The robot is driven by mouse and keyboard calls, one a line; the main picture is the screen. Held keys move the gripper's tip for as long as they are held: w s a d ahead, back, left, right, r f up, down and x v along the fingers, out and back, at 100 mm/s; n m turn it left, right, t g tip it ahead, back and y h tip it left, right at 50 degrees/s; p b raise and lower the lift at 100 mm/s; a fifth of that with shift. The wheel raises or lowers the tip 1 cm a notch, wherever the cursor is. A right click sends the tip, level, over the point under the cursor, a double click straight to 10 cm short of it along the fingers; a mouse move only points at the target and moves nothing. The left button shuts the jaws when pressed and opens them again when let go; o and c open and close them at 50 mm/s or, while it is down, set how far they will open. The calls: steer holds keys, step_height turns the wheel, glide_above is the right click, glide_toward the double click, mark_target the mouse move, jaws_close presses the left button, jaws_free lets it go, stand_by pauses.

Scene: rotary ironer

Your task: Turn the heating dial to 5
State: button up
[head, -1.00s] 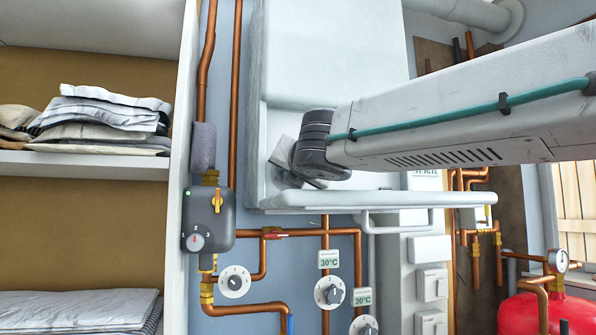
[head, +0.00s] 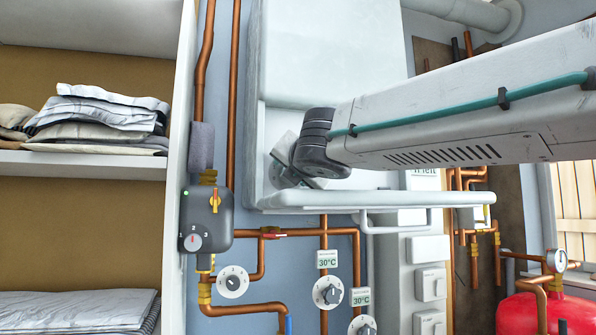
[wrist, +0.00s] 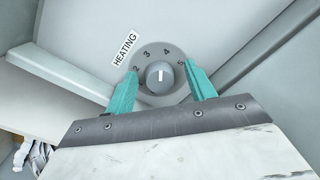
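My gripper (wrist: 158,82) is open, with one teal finger on each side of the knob. A gap shows between each finger and the knob; whether the tips are level with it in depth is unclear.
Shelves with folded linen (head: 97,120) stand at left. A red tank (head: 522,315) is at lower right.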

steer(key=shift+s+a, duration=0.1)
steer(key=v, duration=0.7)
steer(key=shift+s, duration=0.35)
